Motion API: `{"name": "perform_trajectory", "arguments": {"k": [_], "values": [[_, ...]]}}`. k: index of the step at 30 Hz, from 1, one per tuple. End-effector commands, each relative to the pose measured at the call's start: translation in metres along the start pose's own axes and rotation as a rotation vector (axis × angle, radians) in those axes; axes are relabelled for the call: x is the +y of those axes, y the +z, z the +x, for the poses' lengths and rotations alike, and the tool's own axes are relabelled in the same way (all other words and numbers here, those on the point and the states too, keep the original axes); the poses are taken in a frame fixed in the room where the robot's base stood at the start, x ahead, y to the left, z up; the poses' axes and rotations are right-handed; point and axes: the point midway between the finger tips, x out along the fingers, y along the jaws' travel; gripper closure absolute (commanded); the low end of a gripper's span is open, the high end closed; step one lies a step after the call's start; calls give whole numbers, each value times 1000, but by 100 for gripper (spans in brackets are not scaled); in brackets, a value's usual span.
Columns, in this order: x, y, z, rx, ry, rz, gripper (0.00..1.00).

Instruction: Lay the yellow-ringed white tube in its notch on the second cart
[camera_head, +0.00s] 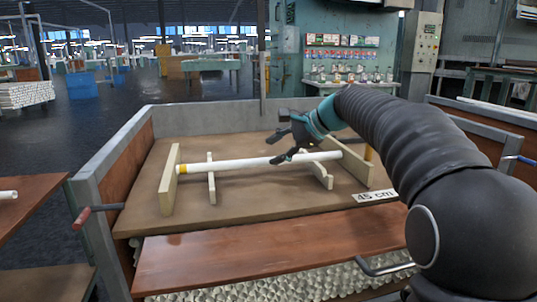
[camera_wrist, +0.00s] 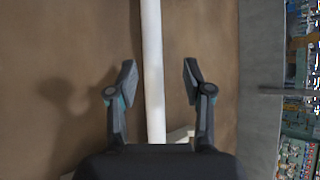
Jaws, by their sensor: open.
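The white tube (camera_head: 235,164) lies roughly level across the wooden supports on the cart, with its yellow ring (camera_head: 182,169) at the left end by the left end board. My gripper (camera_head: 273,148) is at the tube's right half. In the wrist view my gripper (camera_wrist: 159,82) is open, with the tube (camera_wrist: 153,70) passing between its two fingers and a gap on each side. The inner left support (camera_head: 211,180) and inner right support (camera_head: 320,172) stand under the tube.
The cart has a grey raised rim (camera_head: 200,119) and a "45 cm" label (camera_head: 375,196) at the front right. The end boards (camera_head: 170,181) stand upright at both ends. A red-gripped handle (camera_head: 82,218) sticks out on the left. Another brown surface (camera_head: 28,205) lies at far left.

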Motion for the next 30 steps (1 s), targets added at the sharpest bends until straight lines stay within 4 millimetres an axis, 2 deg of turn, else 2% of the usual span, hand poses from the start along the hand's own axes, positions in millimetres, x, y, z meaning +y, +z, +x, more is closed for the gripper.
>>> {"name": "perform_trajectory", "arguments": {"k": [1,6,12,18,30], "values": [[-2,0,-13,3,-3,0,49],[-1,0,-48,2,-2,0,49],[-1,0,-77,1,0,-1,49],[0,0,-90,0,0,-1,49],[0,0,-91,0,0,-1,49]]}}
